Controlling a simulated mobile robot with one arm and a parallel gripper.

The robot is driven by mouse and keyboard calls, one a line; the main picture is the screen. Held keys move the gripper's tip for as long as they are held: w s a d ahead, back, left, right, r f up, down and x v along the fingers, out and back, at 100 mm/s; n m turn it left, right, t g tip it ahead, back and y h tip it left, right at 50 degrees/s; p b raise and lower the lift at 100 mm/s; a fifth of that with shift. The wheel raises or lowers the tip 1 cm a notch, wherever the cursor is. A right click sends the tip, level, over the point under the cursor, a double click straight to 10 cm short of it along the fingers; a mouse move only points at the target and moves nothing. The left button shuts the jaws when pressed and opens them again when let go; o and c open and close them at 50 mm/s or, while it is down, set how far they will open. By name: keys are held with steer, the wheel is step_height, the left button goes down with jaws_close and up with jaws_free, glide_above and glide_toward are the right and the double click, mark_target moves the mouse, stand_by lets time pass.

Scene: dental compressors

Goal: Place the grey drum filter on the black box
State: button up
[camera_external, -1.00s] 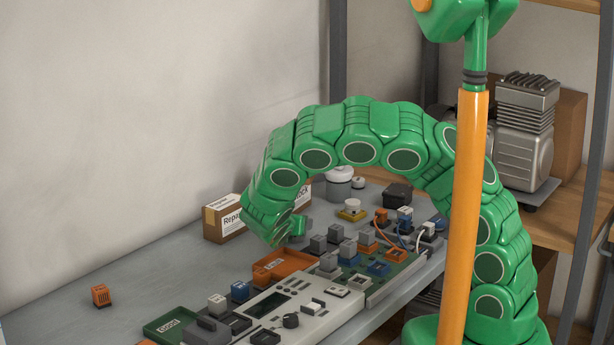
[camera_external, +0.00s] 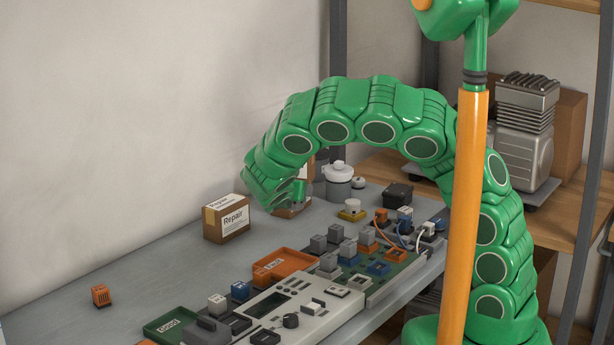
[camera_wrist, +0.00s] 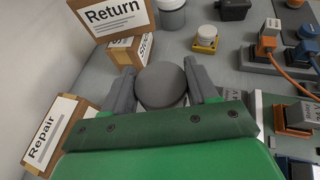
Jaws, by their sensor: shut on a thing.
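The grey drum filter (camera_wrist: 160,85) is between the two fingers of my gripper (camera_wrist: 162,88) in the wrist view, which is shut on it. In the external view my gripper (camera_external: 296,196) is above the back of the bench, left of the black box; the filter is hard to make out there. The black box (camera_external: 397,195) stands on the bench toward the back right. It also shows at the top of the wrist view (camera_wrist: 235,9), ahead and to the right of the filter, with nothing on top.
A white-lidded grey canister (camera_external: 338,184) and a yellow-based button (camera_external: 352,211) stand between my gripper and the black box. Cardboard boxes marked Repair (camera_external: 227,221), Return (camera_wrist: 110,14) and Stock (camera_wrist: 128,52) are nearby. A circuit board (camera_external: 398,268) with wired parts lies nearer the front.

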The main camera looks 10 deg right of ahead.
steer(key=shift+r, duration=0.45)
steer(key=shift+w+d+r, duration=0.15)
steer(key=shift+d+r, duration=0.05)
steer(key=shift+d, duration=0.15)
steer(key=w+d+r+m+g+h, duration=0.1)
steer(key=d+r+m, duration=0.15)
steer(key=d, duration=0.75)
steer(key=w+d+r+m+g+h, duration=0.1)
steer(key=d+r+h, duration=0.15)
steer(key=d, duration=0.85)
steer(key=w+d+r+m+g+h, duration=0.1)
steer(key=d+r, duration=0.2)
steer(key=d, duration=0.7)
glide_above(398, 189)
steer(key=shift+s+f, duration=0.15)
steer(key=shift+f, duration=4.6)
steer(key=shift+w+f, duration=0.25)
steer(key=shift+f, duration=1.55)
steer(key=shift+f, duration=0.1)
